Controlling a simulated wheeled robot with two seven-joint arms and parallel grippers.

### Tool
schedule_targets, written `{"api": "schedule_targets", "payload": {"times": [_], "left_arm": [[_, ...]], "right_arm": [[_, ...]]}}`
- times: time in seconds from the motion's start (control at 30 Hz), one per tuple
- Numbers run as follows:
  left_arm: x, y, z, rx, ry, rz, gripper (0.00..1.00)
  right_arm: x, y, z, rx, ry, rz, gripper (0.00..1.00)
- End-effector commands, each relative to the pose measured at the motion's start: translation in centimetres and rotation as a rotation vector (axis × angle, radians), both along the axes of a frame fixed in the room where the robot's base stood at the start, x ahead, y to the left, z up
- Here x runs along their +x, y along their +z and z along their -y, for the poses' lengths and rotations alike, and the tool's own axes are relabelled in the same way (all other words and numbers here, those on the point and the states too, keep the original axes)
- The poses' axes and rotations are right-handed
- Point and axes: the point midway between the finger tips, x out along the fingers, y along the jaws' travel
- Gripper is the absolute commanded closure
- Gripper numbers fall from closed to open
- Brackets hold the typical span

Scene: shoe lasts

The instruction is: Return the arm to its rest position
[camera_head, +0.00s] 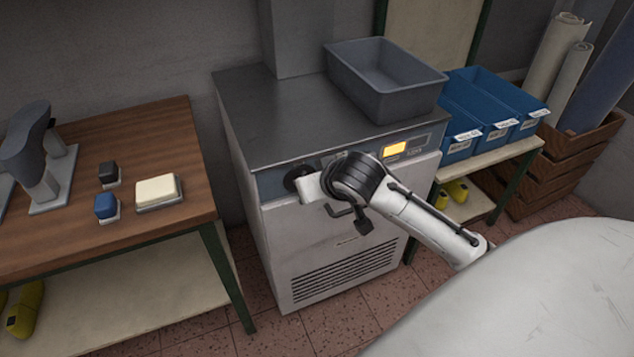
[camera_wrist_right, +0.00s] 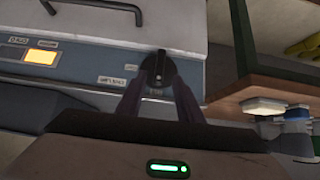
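My right arm reaches in from the right in the head view, with its gripper (camera_head: 305,186) at the front panel of the grey machine (camera_head: 345,240). In the right wrist view the two dark fingers of this gripper (camera_wrist_right: 160,92) point at a round black knob (camera_wrist_right: 159,72) on the panel. The fingertips lie at either side of the knob. I cannot tell whether they press on it or stand slightly apart. The knob also shows in the head view (camera_head: 294,177), partly hidden by the gripper. My left gripper is not in view.
A lit orange display (camera_head: 395,149) is on the panel, and a bar handle sits below. A grey bin (camera_head: 386,80) stands on the machine. A wooden table (camera_head: 150,125) with shoe-last equipment is left; blue bins (camera_head: 490,108) are right. Floor in front is clear.

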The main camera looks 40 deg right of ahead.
Motion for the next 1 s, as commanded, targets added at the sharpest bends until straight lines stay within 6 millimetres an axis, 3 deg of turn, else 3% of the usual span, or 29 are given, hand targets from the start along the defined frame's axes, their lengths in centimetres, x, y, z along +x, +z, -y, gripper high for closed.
{"api": "schedule_targets", "payload": {"times": [0.2,0.77,0.87,1.0], "left_arm": [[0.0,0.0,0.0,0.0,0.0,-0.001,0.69],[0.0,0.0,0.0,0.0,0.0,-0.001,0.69],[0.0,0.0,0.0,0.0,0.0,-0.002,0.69],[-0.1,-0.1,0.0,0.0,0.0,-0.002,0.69]], "right_arm": [[-1.4,1.4,-0.3,0.0,0.0,0.0,0.66],[-1.5,1.5,-0.4,0.0,0.0,0.0,0.66],[-1.8,0.2,-1.0,0.006,0.022,-0.01,0.66],[-4.1,-5.4,-4.1,0.034,0.126,-0.043,0.66]]}}
